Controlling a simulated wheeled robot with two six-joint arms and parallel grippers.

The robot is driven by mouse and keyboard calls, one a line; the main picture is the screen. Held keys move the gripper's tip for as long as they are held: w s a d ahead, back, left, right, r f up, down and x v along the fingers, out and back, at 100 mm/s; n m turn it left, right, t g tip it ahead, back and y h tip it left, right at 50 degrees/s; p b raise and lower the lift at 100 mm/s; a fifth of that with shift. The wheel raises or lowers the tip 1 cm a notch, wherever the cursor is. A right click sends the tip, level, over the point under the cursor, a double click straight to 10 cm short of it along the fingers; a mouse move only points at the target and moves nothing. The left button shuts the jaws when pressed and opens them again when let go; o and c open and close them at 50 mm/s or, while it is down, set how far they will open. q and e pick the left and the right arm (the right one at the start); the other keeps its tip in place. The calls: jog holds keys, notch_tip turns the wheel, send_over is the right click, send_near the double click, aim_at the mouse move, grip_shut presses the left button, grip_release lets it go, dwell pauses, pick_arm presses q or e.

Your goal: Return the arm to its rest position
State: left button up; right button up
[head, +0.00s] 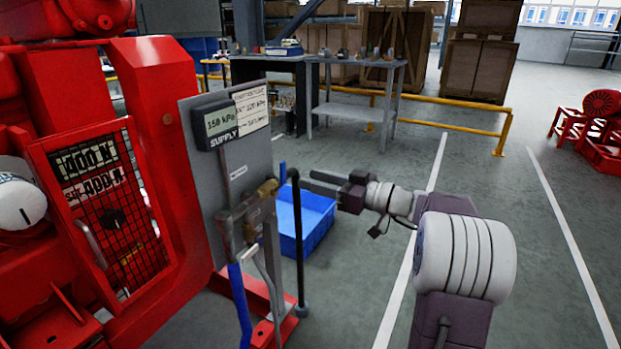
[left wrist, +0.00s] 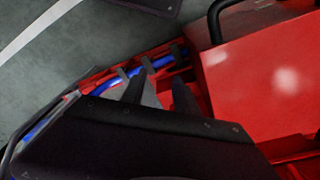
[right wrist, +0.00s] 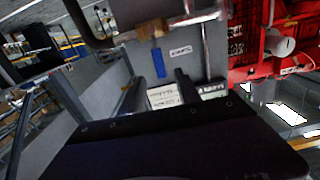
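My right gripper (head: 324,182) is in front of the red pumpset, to the right of its grey supply panel (head: 225,165), pointing left. In the right wrist view its two fingers (right wrist: 160,78) stand apart with nothing between them; a blue valve handle (right wrist: 158,62) and white label show beyond. My right arm (head: 465,255) reaches in from the lower right. My left gripper shows in the left wrist view, its two fingers (left wrist: 155,88) apart over red framework and a blue hose (left wrist: 150,70). I cannot make out the left gripper in the head view.
A black upright post (head: 299,245) stands close to my right gripper, with a blue bin (head: 312,220) behind it. The red pumpset (head: 165,130) fills the left side. A yellow rail (head: 450,125) and workbench (head: 360,115) stand farther back.

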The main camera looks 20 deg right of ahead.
jog(key=a+r+n+g+y+p, duration=0.3)
jog(key=a+r, duration=0.1)
jog(key=a, duration=0.6)
jog(key=s+a+f+g+h+p, duration=0.3)
jog(key=s+a+f+g, duration=0.5)
jog(key=s+a+f, duration=0.45)
jog(key=s+d+f+m+g+h+p, duration=0.25)
jog(key=s+f+g+h, duration=0.2)
jog(key=s+f, duration=0.5)
jog(key=s+d+f+m+t+h, duration=0.1)
jog(key=s+d+f+m+h, duration=0.15)
jog(key=d, duration=0.25)
jog(key=s+d+f+m+h, duration=0.1)
jog(key=d+f+h, duration=0.2)
jog(key=d, duration=0.2)
notch_tip(320, 180, up, 38)
jog(key=w+d+m+t+p, duration=0.1)
jog(key=m+p, duration=0.3)
jog(key=p, duration=3.3)
jog(key=shift+w+f+h, duration=0.2)
jog(key=shift+w+h, duration=0.2)
jog(key=shift+w, duration=0.1)
